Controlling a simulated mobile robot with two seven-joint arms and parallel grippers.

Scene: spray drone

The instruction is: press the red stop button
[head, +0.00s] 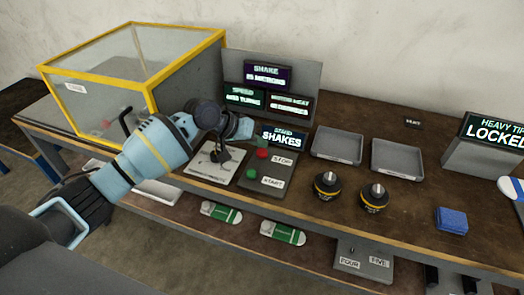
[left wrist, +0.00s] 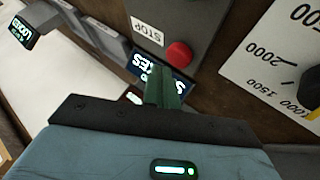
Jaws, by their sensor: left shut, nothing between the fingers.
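The red stop button (head: 262,154) sits on a grey panel (head: 281,199) on the bench, beside a STOP label (head: 282,161). A green button (head: 252,174) with a START label is nearer the bench's front edge on the same panel. In the left wrist view the red button (left wrist: 179,55) shows uncovered, just beyond my fingertips. My left gripper (head: 256,138) is shut and empty, close to the red button on its far side in the head view; its fingers (left wrist: 163,88) look apart from the button. My right gripper is in neither view.
A dial plate (head: 215,170) lies left of the panel, partly behind my left arm. A lit SHAKES display (head: 282,139) stands behind the panel. A yellow-framed clear box (head: 170,45) stands left. Trays (head: 337,146) and black knobbed weights (head: 327,185) are right.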

